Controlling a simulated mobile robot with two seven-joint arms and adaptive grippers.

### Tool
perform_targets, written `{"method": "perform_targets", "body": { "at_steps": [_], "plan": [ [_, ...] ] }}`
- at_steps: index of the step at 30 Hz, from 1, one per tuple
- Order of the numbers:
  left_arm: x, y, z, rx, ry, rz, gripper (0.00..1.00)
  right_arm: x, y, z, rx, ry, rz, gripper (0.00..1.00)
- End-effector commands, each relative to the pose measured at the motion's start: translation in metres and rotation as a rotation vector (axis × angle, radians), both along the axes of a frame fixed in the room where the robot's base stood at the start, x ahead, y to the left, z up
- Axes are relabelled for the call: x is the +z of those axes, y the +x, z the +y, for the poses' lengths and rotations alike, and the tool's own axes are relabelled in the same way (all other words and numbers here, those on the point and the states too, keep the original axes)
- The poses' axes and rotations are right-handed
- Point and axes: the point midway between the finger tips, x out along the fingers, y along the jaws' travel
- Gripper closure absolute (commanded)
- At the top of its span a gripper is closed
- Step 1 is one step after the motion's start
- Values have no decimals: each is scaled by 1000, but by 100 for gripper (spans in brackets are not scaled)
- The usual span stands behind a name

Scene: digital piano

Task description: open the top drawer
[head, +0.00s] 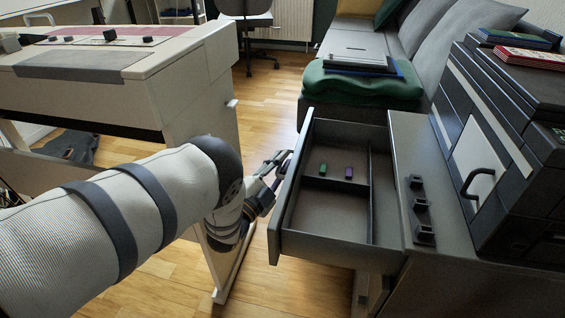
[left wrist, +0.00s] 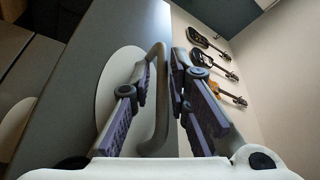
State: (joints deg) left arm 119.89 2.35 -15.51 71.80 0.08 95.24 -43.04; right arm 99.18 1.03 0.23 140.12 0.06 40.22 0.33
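The top drawer (head: 333,205) of the grey cabinet is pulled well out in the head view, with its inside in plain sight. My left gripper (head: 268,182) is at the outer side of the drawer front, left of it. In the left wrist view the drawer's bar handle (left wrist: 159,100) runs between the fingers of my left gripper (left wrist: 160,75). The fingers are closed in on the bar. The handle is hidden in the head view. My right gripper is not in view.
A green item (head: 323,169) and a purple item (head: 349,173) lie in the drawer. The digital piano (head: 110,65) stands left, a sofa with a green cushion (head: 360,88) behind. A dark case with a handle (head: 482,180) is at right. Guitars (left wrist: 208,42) hang on a wall.

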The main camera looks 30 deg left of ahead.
Motion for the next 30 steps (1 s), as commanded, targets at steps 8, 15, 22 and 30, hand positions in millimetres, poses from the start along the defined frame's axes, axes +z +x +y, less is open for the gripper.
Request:
{"method": "perform_targets", "body": {
  "at_steps": [8, 15, 22, 30],
  "plan": [
    [-3, -12, 1, 1, 0, 3, 84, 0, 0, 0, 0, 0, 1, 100],
    [-14, -61, 4, 1, 0, 2, 84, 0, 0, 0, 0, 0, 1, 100],
    [-15, -74, 5, 1, 0, -2, 84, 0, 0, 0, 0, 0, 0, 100],
    [-40, -85, 7, 20, -37, 97, 84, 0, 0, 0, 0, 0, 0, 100]
  ]
}}
